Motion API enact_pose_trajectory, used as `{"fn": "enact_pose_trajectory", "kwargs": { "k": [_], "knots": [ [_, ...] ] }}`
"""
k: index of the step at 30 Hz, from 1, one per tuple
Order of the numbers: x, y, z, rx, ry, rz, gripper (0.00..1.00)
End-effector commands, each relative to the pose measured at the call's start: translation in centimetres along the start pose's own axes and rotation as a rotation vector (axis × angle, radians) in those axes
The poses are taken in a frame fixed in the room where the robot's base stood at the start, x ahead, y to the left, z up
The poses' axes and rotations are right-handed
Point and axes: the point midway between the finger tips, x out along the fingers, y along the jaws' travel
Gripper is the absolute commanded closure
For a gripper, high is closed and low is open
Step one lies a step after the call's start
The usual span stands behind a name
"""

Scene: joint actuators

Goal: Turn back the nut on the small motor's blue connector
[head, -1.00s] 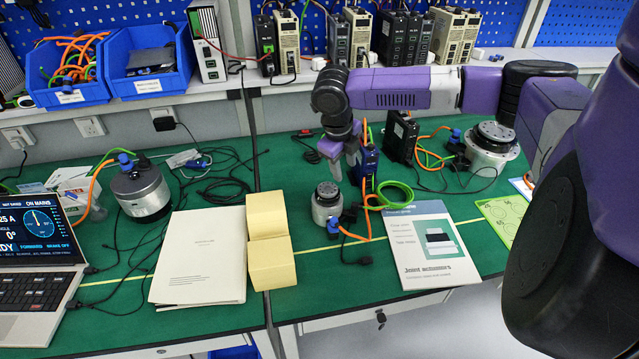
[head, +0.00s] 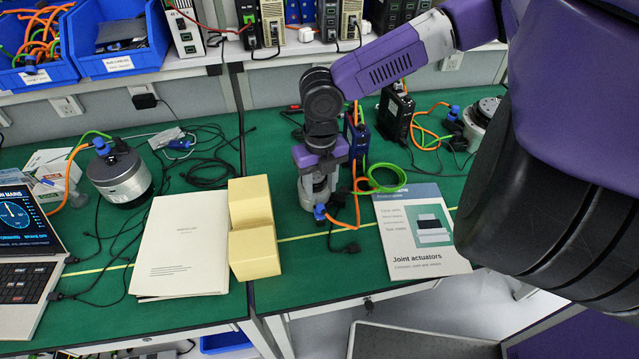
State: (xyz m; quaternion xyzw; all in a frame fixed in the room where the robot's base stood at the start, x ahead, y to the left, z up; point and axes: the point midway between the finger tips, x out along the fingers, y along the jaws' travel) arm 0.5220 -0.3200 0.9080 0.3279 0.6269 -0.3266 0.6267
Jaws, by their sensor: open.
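The small motor (head: 311,199) stands upright on the green bench, a silver cylinder right of the tan blocks. Its blue connector (head: 320,212) sticks out low on its front side, with an orange cable running from it to the right. The nut on the connector is too small to make out. My gripper (head: 319,181) points down directly over the small motor and hides its top. Its jaws are open, one finger on either side of the motor's upper part. I cannot tell whether they touch it.
A coiled green cable (head: 382,178) and a blue-fronted drive (head: 356,137) are close on the right. The tan blocks (head: 253,229) and white booklet (head: 185,245) lie left, and the Joint actuators brochure (head: 424,230) lies right. A larger motor (head: 121,176) stands far left.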

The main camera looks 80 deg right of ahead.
Motion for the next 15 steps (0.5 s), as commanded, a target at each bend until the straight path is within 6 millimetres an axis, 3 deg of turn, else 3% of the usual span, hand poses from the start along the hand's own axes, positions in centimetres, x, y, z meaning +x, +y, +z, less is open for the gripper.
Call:
{"fn": "enact_pose_trajectory", "kwargs": {
  "k": [15],
  "knots": [
    [4.2,-0.1,0.1,-0.003,-0.002,-0.002,0.56]
  ]
}}
